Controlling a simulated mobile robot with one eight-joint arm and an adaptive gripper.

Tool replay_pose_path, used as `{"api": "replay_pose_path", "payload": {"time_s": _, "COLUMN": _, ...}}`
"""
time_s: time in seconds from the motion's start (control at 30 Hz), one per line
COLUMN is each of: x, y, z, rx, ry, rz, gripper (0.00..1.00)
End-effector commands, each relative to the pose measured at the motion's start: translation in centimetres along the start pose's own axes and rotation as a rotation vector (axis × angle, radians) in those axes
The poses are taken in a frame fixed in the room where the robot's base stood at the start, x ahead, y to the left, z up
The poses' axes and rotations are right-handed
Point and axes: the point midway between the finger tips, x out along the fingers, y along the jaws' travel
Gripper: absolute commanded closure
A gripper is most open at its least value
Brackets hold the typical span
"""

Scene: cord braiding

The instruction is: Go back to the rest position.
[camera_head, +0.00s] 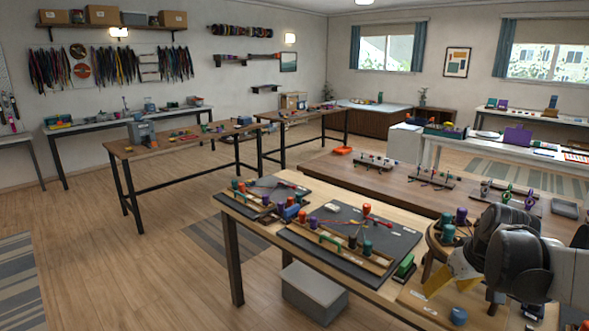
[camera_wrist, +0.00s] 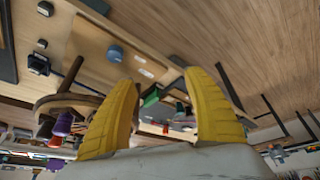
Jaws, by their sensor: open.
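My gripper (camera_head: 452,272) is at the right of the head view, with its yellow fingers above the near end of the light wooden table. In the wrist view its two yellow fingers (camera_wrist: 165,105) stand wide apart with nothing between them. The arm behind it is bent low at the right edge and hides part of the table. The wrist view is tilted and shows the table top and floor beyond the fingers.
A dark mat (camera_head: 395,236) with cords and bobbins lies on the light table. A round wooden stand (camera_head: 432,240) with coloured bobbins is close behind my gripper. A blue knob (camera_head: 458,315) is just below it. Open floor (camera_head: 130,270) lies to the left.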

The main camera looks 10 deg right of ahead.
Motion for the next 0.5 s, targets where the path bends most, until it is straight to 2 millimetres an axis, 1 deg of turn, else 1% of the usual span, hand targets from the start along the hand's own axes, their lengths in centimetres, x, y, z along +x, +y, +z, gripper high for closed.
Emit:
{"api": "replay_pose_path", "payload": {"time_s": 0.03, "x": -1.5, "y": -3.3, "z": 0.4, "rx": -0.010, "ry": 0.012, "rz": 0.003, "gripper": 0.40}}
{"api": "replay_pose_path", "payload": {"time_s": 0.07, "x": -2.2, "y": -5.0, "z": 0.8, "rx": -0.008, "ry": 0.020, "rz": 0.006, "gripper": 0.40}}
{"api": "replay_pose_path", "payload": {"time_s": 0.1, "x": -3.2, "y": -7.0, "z": 1.3, "rx": -0.005, "ry": 0.032, "rz": 0.010, "gripper": 0.40}}
{"api": "replay_pose_path", "payload": {"time_s": 0.17, "x": -4.5, "y": -10.0, "z": 2.3, "rx": -0.003, "ry": 0.052, "rz": 0.013, "gripper": 0.40}}
{"api": "replay_pose_path", "payload": {"time_s": 0.2, "x": -5.3, "y": -11.8, "z": 3.2, "rx": -0.002, "ry": 0.066, "rz": 0.015, "gripper": 0.40}}
{"api": "replay_pose_path", "payload": {"time_s": 0.3, "x": -6.7, "y": -15.8, "z": 5.6, "rx": 0.003, "ry": 0.105, "rz": 0.011, "gripper": 0.40}}
{"api": "replay_pose_path", "payload": {"time_s": 0.33, "x": -7.1, "y": -16.8, "z": 6.4, "rx": 0.005, "ry": 0.116, "rz": 0.009, "gripper": 0.40}}
{"api": "replay_pose_path", "payload": {"time_s": 0.4, "x": -7.6, "y": -18.7, "z": 8.0, "rx": 0.008, "ry": 0.141, "rz": 0.002, "gripper": 0.40}}
{"api": "replay_pose_path", "payload": {"time_s": 0.5, "x": -7.9, "y": -20.6, "z": 10.0, "rx": 0.013, "ry": 0.170, "rz": -0.008, "gripper": 0.40}}
